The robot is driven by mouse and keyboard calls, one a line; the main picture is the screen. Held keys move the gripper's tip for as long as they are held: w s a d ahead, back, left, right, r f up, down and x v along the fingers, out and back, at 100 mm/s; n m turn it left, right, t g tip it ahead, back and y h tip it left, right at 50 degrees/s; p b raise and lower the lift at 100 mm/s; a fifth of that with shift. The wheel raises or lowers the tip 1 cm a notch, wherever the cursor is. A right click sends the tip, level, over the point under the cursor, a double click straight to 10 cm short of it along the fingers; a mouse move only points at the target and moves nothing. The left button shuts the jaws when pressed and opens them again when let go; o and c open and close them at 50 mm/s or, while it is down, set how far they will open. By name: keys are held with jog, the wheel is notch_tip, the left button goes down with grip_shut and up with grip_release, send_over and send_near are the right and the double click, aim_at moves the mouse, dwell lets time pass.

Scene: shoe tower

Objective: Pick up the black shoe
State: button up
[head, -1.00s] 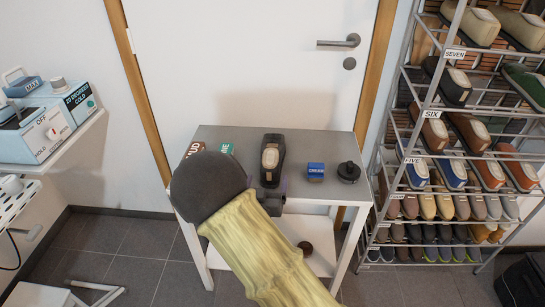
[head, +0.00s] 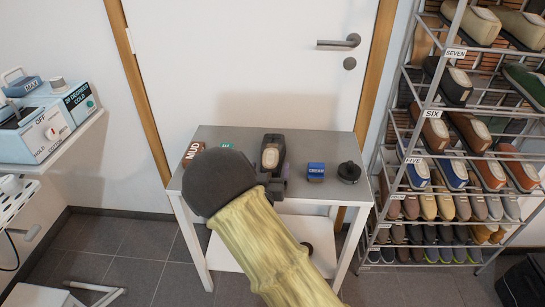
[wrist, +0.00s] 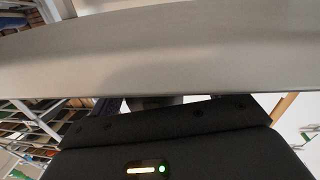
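A black shoe (head: 272,144) with a pale insole stands on the grey-topped table in front of the door. Its near end is hidden behind my arm and gripper in the head view. My gripper (head: 278,186) shows only in small grey-purple parts past the dark rounded end of my arm, close to the near end of the shoe. Its fingertips are too small and covered to tell whether they touch the shoe or are open. In the wrist view, the dark gripper body fills the bottom, and no shoe can be made out clearly.
The table (head: 322,146) also holds a brown MUD box (head: 193,151), a partly hidden green box (head: 228,147), a blue CREAM box (head: 316,171) and a round black tin (head: 348,172). A shoe rack (head: 402,140) stands close on the right. A side shelf with devices is at left.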

jog(key=c, duration=1.1)
jog(key=shift+r, duration=0.1)
notch_tip(320, 180, up, 10)
jog(key=shift+p, duration=1.25)
